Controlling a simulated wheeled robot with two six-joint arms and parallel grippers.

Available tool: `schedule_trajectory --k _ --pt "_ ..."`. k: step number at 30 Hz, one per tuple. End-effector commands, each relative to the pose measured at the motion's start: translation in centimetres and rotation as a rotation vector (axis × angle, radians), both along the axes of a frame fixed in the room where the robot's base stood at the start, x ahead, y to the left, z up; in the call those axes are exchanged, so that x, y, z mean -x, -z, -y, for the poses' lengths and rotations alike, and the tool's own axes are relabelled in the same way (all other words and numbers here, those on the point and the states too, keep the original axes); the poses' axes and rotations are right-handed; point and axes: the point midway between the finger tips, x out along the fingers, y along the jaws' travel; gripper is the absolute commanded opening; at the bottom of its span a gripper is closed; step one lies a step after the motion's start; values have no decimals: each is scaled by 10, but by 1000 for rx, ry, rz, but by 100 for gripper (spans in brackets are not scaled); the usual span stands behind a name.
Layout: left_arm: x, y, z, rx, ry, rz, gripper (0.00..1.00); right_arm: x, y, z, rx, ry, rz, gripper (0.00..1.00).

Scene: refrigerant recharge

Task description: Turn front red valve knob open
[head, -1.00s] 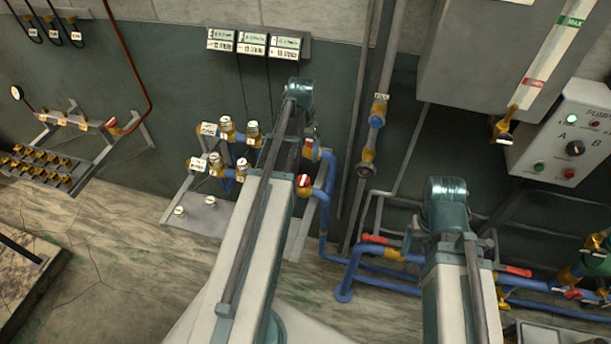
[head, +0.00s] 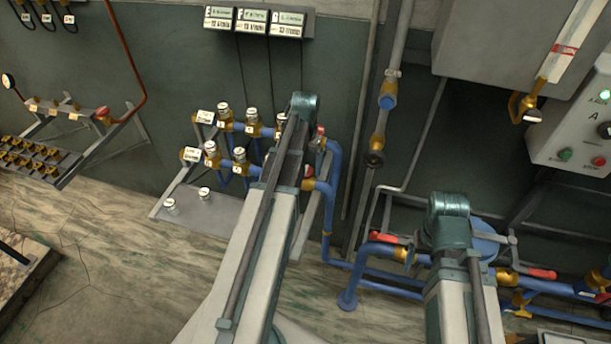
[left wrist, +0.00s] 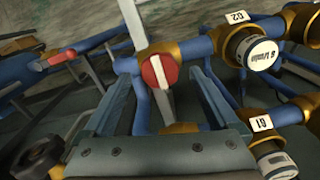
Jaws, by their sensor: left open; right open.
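In the left wrist view a round red valve knob (left wrist: 160,72) with a white bar across its face sits on a brass fitting. The white bar stands nearly upright in that picture. My left gripper (left wrist: 162,88) is open, its two fingers on either side of the knob's line, with no visible grip on it. In the head view my left forearm hides the gripper and most of this valve. A small red part (head: 320,131) shows just right of my left arm's tip. My right gripper is hidden behind its own arm in the head view.
Brass valves with white caps (head: 240,155) stand left of my left arm; labelled caps (left wrist: 255,50) crowd the right of the wrist view. Blue pipes (head: 327,215) run beside the arm. A red-handled valve (head: 388,237) lies between my arms.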

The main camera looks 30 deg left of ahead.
Motion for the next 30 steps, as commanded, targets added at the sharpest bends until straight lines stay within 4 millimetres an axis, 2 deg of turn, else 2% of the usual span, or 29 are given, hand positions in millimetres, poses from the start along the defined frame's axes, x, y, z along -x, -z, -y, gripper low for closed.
schedule_trajectory --k 1,3,14,28,30 --pt "0 11 0 0 0 0 94 0 11 0 0 0 0 80" --pt "0 16 0 0 0 0 94 0 16 0 0 0 0 80" --pt "0 17 0 0 0 0 94 0 17 0 0 0 0 80" --pt "0 17 0 0 0 0 9 0 17 0 0 0 0 80" --pt "0 17 0 0 -1 0 8 0 17 0 0 0 0 80"
